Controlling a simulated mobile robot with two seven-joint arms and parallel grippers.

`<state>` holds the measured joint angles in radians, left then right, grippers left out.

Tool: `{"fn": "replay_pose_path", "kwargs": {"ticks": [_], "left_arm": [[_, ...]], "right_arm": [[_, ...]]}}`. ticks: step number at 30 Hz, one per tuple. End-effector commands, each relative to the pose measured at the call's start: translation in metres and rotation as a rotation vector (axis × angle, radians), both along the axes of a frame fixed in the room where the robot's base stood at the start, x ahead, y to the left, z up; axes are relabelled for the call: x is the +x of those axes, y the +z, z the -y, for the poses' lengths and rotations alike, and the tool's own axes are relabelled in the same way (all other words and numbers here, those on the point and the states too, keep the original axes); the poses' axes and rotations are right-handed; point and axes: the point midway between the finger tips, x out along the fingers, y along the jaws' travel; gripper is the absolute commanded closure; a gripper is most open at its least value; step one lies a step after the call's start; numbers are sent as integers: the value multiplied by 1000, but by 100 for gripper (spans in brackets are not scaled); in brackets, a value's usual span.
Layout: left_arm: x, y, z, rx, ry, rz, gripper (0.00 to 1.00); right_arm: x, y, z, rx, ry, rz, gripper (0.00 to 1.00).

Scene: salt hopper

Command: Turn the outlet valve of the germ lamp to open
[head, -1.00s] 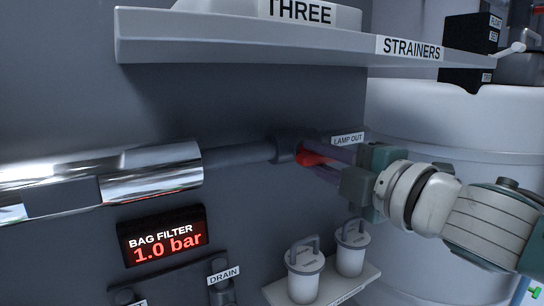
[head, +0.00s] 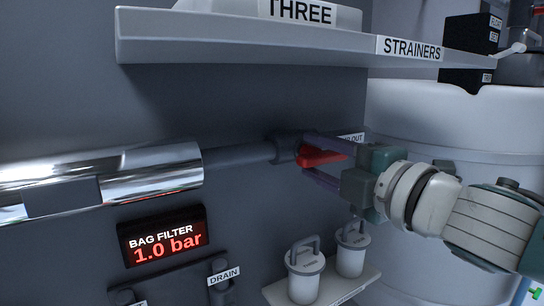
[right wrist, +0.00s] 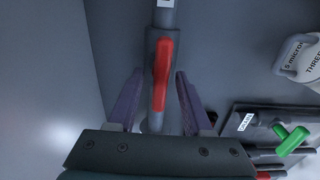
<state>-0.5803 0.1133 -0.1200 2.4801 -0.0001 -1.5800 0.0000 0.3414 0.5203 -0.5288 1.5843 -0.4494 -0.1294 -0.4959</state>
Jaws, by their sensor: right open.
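The outlet valve's red lever (head: 322,157) sits at the right end of the dark pipe, beside the LAMP OUT label (head: 354,138), which is partly covered. In the right wrist view the lever (right wrist: 161,65) lies roughly in line with the pipe. The shiny steel lamp cylinder (head: 150,172) is at the left end of the pipe (head: 237,155). My right gripper (head: 306,153) is open, one finger above the lever and one below. In the right wrist view its fingers (right wrist: 157,85) stand on both sides of the lever, with visible gaps. My left gripper is out of view.
A shelf (head: 240,40) labelled STRAINERS overhangs above. Two white lidded strainers (head: 305,275) stand on a small ledge below. A BAG FILTER display (head: 163,238) reads 1.0 bar. A large white tank (head: 450,125) is behind my right arm. A green handle (right wrist: 290,138) shows in the right wrist view.

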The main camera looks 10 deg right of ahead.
Motion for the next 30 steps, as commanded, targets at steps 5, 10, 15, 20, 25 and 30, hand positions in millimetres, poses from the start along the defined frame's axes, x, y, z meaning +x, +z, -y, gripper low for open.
{"fn": "replay_pose_path", "kwargs": {"ticks": [5,10,15,20,25,30], "left_arm": [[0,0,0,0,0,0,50],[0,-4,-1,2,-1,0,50],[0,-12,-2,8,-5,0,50],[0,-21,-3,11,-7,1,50],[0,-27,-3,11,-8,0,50],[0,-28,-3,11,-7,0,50]], "right_arm": [[-1,0,0,0,0,0,50],[-12,-2,5,-1,0,-1,50],[-39,-4,15,-3,0,-2,50],[-67,-5,24,-1,1,-3,50],[-86,-3,31,-1,0,-2,50],[-93,-1,33,1,0,-1,50]]}}
